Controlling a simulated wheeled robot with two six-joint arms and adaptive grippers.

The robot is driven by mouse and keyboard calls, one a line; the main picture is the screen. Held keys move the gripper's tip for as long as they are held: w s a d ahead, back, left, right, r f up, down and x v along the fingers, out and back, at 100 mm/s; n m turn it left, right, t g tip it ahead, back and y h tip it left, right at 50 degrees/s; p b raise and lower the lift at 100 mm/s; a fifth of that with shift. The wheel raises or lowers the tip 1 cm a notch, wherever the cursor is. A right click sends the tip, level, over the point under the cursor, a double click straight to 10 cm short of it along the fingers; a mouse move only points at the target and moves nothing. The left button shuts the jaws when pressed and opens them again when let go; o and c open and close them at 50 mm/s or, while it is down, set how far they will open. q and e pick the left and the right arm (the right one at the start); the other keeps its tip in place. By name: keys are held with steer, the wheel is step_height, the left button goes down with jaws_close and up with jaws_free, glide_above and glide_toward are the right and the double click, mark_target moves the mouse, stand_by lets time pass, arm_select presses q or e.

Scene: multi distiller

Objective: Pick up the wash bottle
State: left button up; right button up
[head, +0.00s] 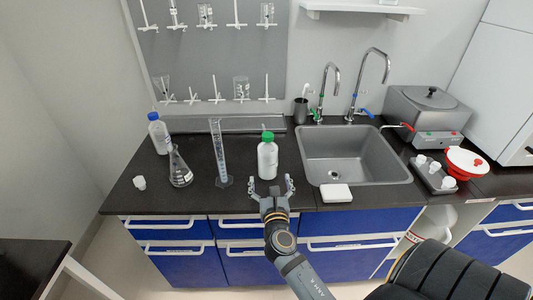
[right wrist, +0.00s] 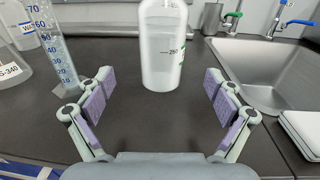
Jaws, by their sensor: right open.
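A white bottle with a green cap (head: 267,157), which looks like the wash bottle, stands upright on the dark counter left of the sink. In the right wrist view its translucent body with volume marks (right wrist: 163,50) is straight ahead; its cap is out of frame. My right gripper (head: 271,185) is open and empty just in front of the bottle. In the right wrist view its fingers (right wrist: 160,95) are spread wide, one toward each side, with the bottle beyond the gap and apart from them. My left gripper is not in view.
A graduated cylinder (head: 220,155) stands close left of the bottle, with a flask (head: 180,168) and a blue-capped bottle (head: 159,135) farther left. The sink (head: 352,155) and a white box (head: 336,193) are to the right. Counter around the bottle's front is clear.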

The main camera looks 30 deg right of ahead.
mark_target(268, 166)
steer(key=x, duration=0.3)
steer(key=shift+w+d+r+p, duration=0.2)
steer(key=shift+w+p, duration=0.1)
steer(key=shift+w, duration=0.05)
steer(key=shift+x, duration=1.2)
steer(key=x, duration=0.3)
steer(key=shift+w+d+p, duration=0.3)
steer(key=shift+d+p, duration=0.05)
steer(key=shift+w+f, duration=0.1)
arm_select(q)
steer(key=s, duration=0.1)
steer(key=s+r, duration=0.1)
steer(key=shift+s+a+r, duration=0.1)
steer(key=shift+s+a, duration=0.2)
arm_select(e)
steer(key=shift+c, duration=0.4)
steer(key=c, duration=0.9)
